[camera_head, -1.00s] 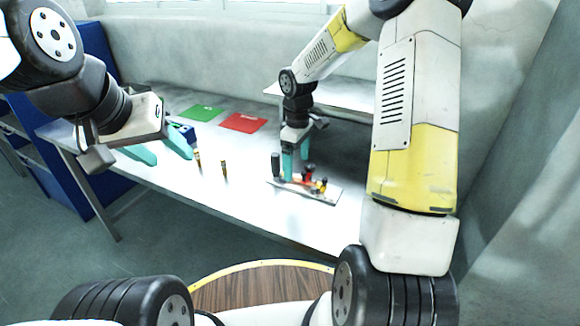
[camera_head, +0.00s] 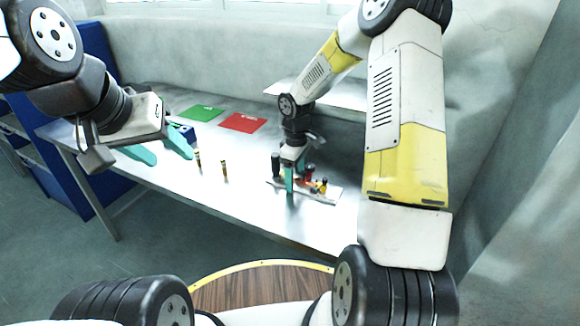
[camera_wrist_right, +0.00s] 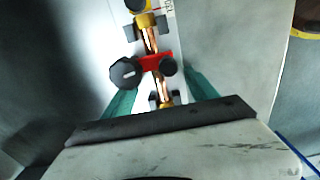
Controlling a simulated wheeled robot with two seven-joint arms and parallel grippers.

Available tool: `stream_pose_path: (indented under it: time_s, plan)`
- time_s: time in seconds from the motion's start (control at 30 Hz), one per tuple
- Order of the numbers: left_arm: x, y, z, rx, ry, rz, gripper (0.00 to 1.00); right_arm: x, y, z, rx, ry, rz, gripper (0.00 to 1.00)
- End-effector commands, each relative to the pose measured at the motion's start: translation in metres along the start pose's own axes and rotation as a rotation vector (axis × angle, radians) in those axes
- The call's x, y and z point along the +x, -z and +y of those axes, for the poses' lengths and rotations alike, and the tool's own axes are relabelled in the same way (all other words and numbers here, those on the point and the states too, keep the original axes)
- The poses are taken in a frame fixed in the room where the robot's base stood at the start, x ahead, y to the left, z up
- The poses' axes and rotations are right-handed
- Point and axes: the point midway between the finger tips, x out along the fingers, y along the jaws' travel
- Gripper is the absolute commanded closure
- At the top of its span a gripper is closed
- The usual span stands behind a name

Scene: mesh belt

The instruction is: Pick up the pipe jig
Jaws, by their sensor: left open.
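The pipe jig (camera_head: 326,197) is a light flat plate on the table. It carries copper pipe with black, red and yellow fittings. My right gripper (camera_head: 295,170) is low over the left part of the jig. In the right wrist view its teal fingers (camera_wrist_right: 161,95) stand apart, one on each side of the copper pipe (camera_wrist_right: 150,40) and its red fitting (camera_wrist_right: 155,62). A gap shows between the pipe and the fingers, though the fingertip contact is unclear. My left gripper (camera_head: 163,150) is open and empty over the table's left part.
Two small upright brass-and-dark pieces (camera_head: 224,168) (camera_head: 197,159) stand on the table (camera_head: 245,200) left of the jig. A green mat (camera_head: 202,113) and a red mat (camera_head: 243,122) lie at the back. A blue object (camera_head: 184,134) is beside my left gripper.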

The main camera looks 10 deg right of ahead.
Motion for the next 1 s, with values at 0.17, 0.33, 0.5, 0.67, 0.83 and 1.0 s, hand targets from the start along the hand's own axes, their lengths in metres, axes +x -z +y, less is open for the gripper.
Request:
stream_pose_path:
  time_s: [0.17,0.33,0.5,0.67,0.83,1.0]
  plan:
    - [0.0,0.0,0.0,0.0,0.0,0.0,0.48,0.0,0.0,0.0,0.0,-0.001,0.0,0.96]
    - [0.0,0.0,0.0,0.0,0.0,0.0,0.48,-0.001,0.001,0.001,0.0,-0.002,0.001,1.0]
    - [0.0,0.0,0.0,0.0,0.0,0.0,0.48,-0.002,0.001,0.001,0.0,-0.003,0.002,1.0]
    - [0.0,0.0,0.0,0.0,0.0,0.0,0.48,-0.01,0.001,0.001,-0.001,-0.005,0.002,1.0]
    - [0.0,0.0,0.0,0.0,0.0,0.0,0.48,-0.022,0.001,0.001,0.001,-0.004,0.002,1.0]
    - [0.0,0.0,0.0,0.0,0.0,0.0,0.48,-0.036,0.001,0.001,-0.001,-0.003,0.003,1.0]
